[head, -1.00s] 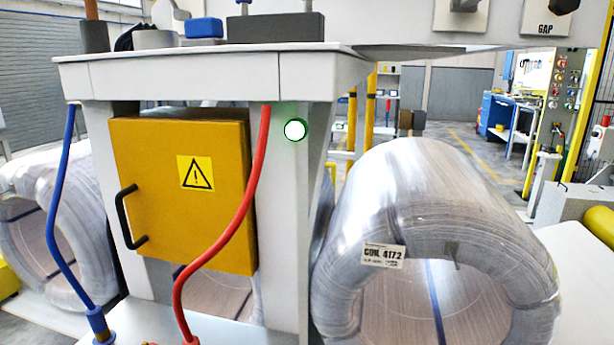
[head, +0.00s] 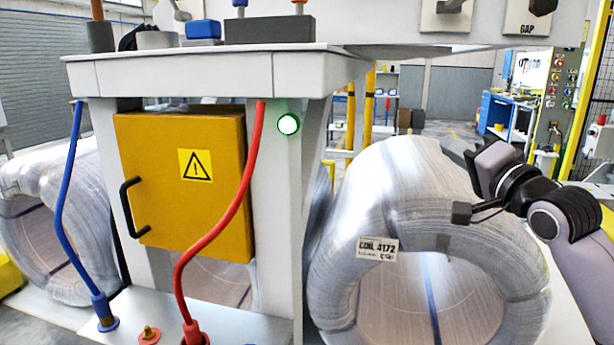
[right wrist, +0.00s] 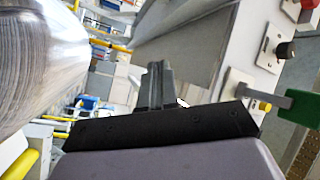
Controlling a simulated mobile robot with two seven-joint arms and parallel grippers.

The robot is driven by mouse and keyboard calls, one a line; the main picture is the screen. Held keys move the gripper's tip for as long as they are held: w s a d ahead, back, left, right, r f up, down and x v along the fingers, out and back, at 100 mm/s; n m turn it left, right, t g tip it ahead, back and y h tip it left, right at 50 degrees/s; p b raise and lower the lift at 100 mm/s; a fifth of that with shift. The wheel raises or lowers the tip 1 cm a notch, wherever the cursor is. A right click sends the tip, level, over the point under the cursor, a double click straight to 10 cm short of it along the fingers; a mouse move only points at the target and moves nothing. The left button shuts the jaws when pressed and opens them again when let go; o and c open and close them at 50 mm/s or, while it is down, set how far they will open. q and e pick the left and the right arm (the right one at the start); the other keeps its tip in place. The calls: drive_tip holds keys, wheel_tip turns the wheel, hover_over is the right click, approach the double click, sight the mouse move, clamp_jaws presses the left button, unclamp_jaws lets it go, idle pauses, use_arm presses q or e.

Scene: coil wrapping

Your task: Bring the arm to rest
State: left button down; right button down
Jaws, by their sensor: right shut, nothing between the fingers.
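My right arm comes in from the right edge of the head view, in front of the right side of the wrapped coil (head: 400,190). My right gripper (head: 472,162) is at its end, raised beside the coil's upper right. In the right wrist view its dark fingers (right wrist: 157,84) are together, with nothing between them. Whether it touches the coil cannot be told from the head view; the wrist view shows the coil (right wrist: 38,70) off to the left, apart from the fingers. My left gripper is not in view.
A white machine table (head: 210,75) stands at left, with a yellow cabinet (head: 185,220) and red (head: 235,215) and blue (head: 68,200) hoses below. A panel with knobs (head: 445,20) hangs above. A green-handled switch (right wrist: 300,105) is close right of the fingers.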

drive_tip(key=s+a+f+n+g+h, duration=0.1)
drive_tip(key=s+f+n, duration=0.15)
drive_tip(key=f, duration=0.85)
drive_tip(key=s+a+f+n+g, duration=0.15)
drive_tip(key=s+f, duration=0.25)
drive_tip(key=f, duration=0.7)
drive_tip(key=s+a+f+n+g+h, duration=0.1)
drive_tip(key=s+f+g, duration=0.15)
drive_tip(key=f, duration=0.85)
drive_tip(key=s+f+n+g+h, duration=0.25)
drive_tip(key=s+f+n, duration=0.25)
drive_tip(key=s+f, duration=1.45)
drive_tip(key=s+r+g+p, duration=0.1)
drive_tip(key=s+r+p, duration=0.2)
drive_tip(key=r+p, duration=0.1)
drive_tip(key=shift+s+a+r+y, duration=0.2)
drive_tip(key=shift+a+r+y, duration=0.25)
drive_tip(key=shift+r, duration=0.3)
